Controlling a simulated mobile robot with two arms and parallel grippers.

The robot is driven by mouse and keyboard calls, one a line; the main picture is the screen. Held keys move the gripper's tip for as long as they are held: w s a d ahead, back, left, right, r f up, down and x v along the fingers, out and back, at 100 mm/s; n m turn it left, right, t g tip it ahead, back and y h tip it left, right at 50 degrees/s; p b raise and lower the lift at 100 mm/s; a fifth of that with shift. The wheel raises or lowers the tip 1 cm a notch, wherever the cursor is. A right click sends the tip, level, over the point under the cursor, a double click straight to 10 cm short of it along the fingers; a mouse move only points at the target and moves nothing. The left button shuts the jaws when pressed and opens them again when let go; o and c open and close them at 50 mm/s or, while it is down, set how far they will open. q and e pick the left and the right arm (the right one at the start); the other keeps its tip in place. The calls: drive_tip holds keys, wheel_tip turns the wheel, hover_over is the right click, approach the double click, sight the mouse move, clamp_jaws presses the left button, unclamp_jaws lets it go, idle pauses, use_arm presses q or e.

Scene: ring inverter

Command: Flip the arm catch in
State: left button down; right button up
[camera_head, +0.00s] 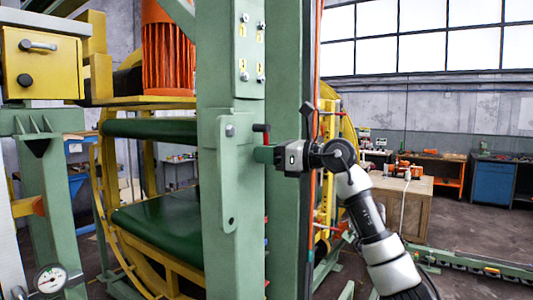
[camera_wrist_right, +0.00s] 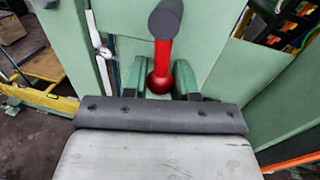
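The arm catch shows as a short red lever with a dark round knob (camera_head: 262,130) on the green column in the head view. In the right wrist view the catch (camera_wrist_right: 162,52) is a red rod with a red ball at its foot, its dark knob toward the camera. My right gripper (camera_head: 264,154) reaches the column from the right, just below the knob. In the right wrist view its two green fingers (camera_wrist_right: 160,78) stand apart, one on each side of the red ball. Whether they touch it cannot be told. My left gripper is not in view.
The thick green column (camera_head: 231,75) fills the middle, with a bolted plate (camera_head: 229,190) on it. A yellow ring frame (camera_head: 130,262) with green rollers stands behind it. A yellow box (camera_head: 40,65) is at upper left.

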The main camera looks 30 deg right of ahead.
drive_tip(key=c, duration=0.3)
drive_tip(key=shift+s+a+m, duration=0.1)
drive_tip(key=shift+a+m, duration=0.1)
drive_tip(key=shift+m, duration=0.3)
drive_tip(key=o, duration=0.9)
